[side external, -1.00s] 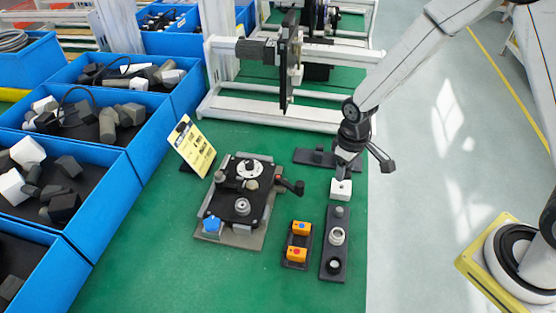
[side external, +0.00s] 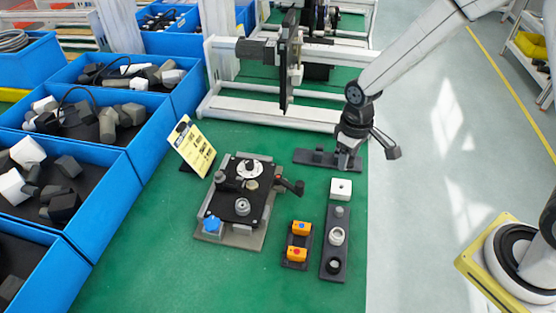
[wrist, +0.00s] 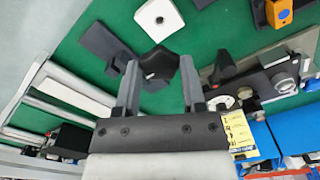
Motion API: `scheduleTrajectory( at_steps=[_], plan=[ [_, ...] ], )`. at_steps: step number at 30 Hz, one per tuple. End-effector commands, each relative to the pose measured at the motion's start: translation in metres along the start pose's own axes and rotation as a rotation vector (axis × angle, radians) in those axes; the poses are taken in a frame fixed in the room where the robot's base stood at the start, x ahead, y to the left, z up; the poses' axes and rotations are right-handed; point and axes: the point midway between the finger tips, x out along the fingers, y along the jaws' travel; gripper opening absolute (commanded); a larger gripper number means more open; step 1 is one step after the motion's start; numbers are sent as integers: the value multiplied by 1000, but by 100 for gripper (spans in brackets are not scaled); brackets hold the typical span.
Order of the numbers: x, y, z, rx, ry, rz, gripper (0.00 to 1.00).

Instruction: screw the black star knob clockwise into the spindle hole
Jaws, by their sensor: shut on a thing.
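My gripper (side external: 347,158) is low over the right end of a dark plate at the back right of the green bench. In the wrist view its fingers (wrist: 160,85) are closed on the black star knob (wrist: 158,62), which sits between the tips. Whether the knob touches the plate is unclear. The black-topped fixture (side external: 262,212) stands to the left, in front of the gripper. It carries a white disc (side external: 250,168), a grey ring (side external: 252,184) and a grey round part (side external: 242,206). I cannot tell for certain which one holds the spindle hole.
The dark plate (side external: 305,157) lies below the gripper. A white block (side external: 341,188), a dark strip with round parts (side external: 333,269) and an orange button box (side external: 299,228) are nearer. A white frame (side external: 265,115) crosses the back.

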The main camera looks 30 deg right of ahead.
Motion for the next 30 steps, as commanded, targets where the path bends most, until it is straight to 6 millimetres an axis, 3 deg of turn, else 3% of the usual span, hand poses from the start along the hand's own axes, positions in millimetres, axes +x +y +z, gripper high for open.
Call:
scheduleTrajectory(
  at_steps=[4,19,30],
  plan=[
    [-25,0,-1,0,4,1,0],
    [-79,0,0,0,3,0,0],
    [-78,-34,-37,-107,0,0,0]
  ],
)
